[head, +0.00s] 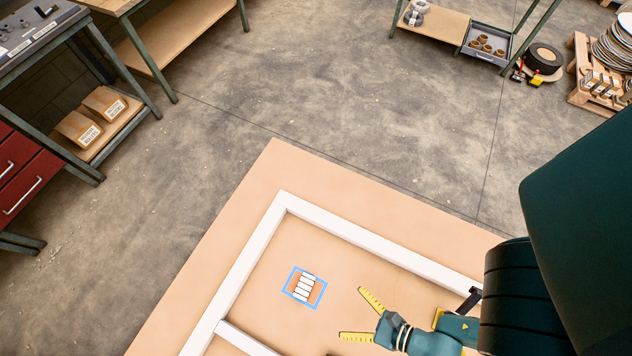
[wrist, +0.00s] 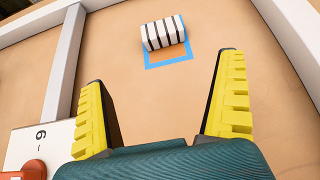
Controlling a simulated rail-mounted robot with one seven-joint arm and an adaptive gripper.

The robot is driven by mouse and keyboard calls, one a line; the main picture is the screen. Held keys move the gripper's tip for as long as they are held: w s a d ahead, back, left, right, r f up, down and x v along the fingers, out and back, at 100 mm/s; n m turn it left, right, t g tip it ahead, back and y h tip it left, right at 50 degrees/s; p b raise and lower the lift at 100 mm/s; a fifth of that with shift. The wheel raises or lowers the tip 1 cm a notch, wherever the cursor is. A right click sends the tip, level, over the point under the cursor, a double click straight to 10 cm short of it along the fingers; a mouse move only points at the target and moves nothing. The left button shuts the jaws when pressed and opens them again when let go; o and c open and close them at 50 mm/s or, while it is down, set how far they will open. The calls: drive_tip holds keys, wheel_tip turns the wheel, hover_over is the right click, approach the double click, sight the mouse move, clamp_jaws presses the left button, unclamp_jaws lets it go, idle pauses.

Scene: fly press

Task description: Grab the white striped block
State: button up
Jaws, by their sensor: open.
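The white striped block (head: 305,286) lies on the wooden board inside a white-framed area. It has white and dark stripes. It also shows in the wrist view (wrist: 163,33), at the top centre. A blue square outline (head: 289,292) with an orange-brown middle lies under and beside it. My gripper (head: 357,314) is open and empty, with its yellow fingers spread. It is to the right of the block and apart from it in the head view. In the wrist view the block is beyond the fingertips (wrist: 163,66), roughly between their lines.
A white raised frame (head: 248,262) borders the area, with a divider bar (head: 243,338) near the block. In the wrist view a white card marked 6 (wrist: 42,140) and an orange-red object (wrist: 33,170) sit at lower left. Board around the block is clear.

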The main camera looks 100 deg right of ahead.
drive_tip(key=shift+w+d+r+p, duration=0.15)
drive_tip(key=shift+w+r+p, duration=0.05)
drive_tip(key=shift+p, duration=0.5)
drive_tip(key=p, duration=0.4)
approach(305, 286)
drive_tip(key=x, duration=0.4)
drive_tip(key=shift+w+f, duration=0.2)
drive_tip(key=shift+f, duration=0.15)
drive_tip(key=shift+w+d+f+b, duration=0.1)
drive_tip(key=shift+w+f+b, duration=0.05)
drive_tip(key=shift+w+b, duration=0.15)
drive_tip(key=b+x, duration=0.2)
drive_tip(key=b, duration=0.2)
drive_tip(key=shift+d+f+b, duration=0.15)
drive_tip(key=shift+f+b, duration=0.15)
drive_tip(key=b+x, duration=0.2)
drive_tip(key=b, duration=0.4)
drive_tip(key=shift+s+d+f, duration=0.1)
drive_tip(key=shift+w+d+b, duration=0.25)
drive_tip(key=shift+b, duration=0.8)
drive_tip(key=shift+w+r, duration=0.1)
drive_tip(key=shift+r, duration=0.25)
